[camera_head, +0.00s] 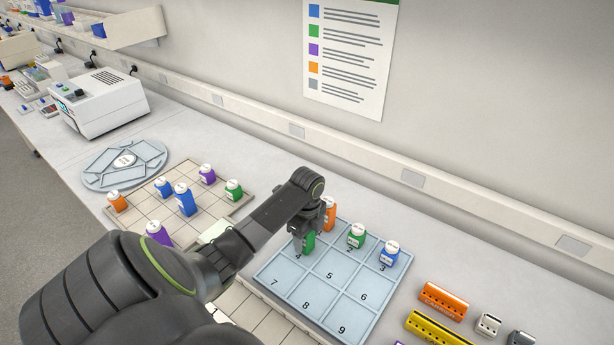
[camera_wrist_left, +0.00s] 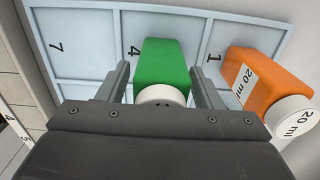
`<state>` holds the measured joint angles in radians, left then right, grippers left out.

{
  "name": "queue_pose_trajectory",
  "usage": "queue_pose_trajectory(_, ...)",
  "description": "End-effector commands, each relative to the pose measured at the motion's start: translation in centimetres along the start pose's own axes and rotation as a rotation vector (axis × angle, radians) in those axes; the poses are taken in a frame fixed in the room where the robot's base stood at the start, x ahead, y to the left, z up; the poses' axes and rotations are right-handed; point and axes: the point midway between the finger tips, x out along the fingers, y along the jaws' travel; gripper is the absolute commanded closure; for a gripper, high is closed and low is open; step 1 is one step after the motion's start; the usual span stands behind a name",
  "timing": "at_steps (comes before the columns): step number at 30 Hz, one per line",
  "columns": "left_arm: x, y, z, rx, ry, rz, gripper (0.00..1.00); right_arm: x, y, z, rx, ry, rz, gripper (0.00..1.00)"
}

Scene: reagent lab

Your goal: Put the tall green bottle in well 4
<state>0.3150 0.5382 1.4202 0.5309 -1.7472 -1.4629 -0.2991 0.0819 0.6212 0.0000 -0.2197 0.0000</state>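The tall green bottle (camera_head: 309,242) with a white cap stands upright in well 4 of the blue numbered tray (camera_head: 266,272). The left wrist view shows the green bottle (camera_wrist_left: 162,66) beside the printed 4. My left gripper (camera_head: 303,236) is lowered over the bottle from above. In the left wrist view, my left gripper (camera_wrist_left: 161,82) has one finger on each side of the bottle, with a narrow gap at each side, so it looks open. In the head view the gripper hides the bottle's upper part. My right gripper is not in view.
A tall orange bottle (camera_head: 329,215) stands in well 1, close to my gripper. A short green bottle (camera_head: 356,238) is in well 2 and a blue one (camera_head: 388,254) in well 3. Wells 5 to 9 are empty. A beige grid rack (camera_head: 150,197) with several bottles stands left.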

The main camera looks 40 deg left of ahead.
Motion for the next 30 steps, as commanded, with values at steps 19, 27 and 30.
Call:
queue_pose_trajectory(19,-7.1,-0.2,0.1,0.003,-0.004,-0.007,0.40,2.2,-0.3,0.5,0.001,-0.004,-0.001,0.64)
queue_pose_trajectory(27,-11.8,0.0,0.0,-0.001,0.001,0.001,0.40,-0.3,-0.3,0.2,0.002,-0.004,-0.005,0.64)
queue_pose_trajectory(30,-12.2,0.0,0.0,-0.001,0.001,0.001,0.40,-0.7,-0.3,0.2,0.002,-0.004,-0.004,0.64)
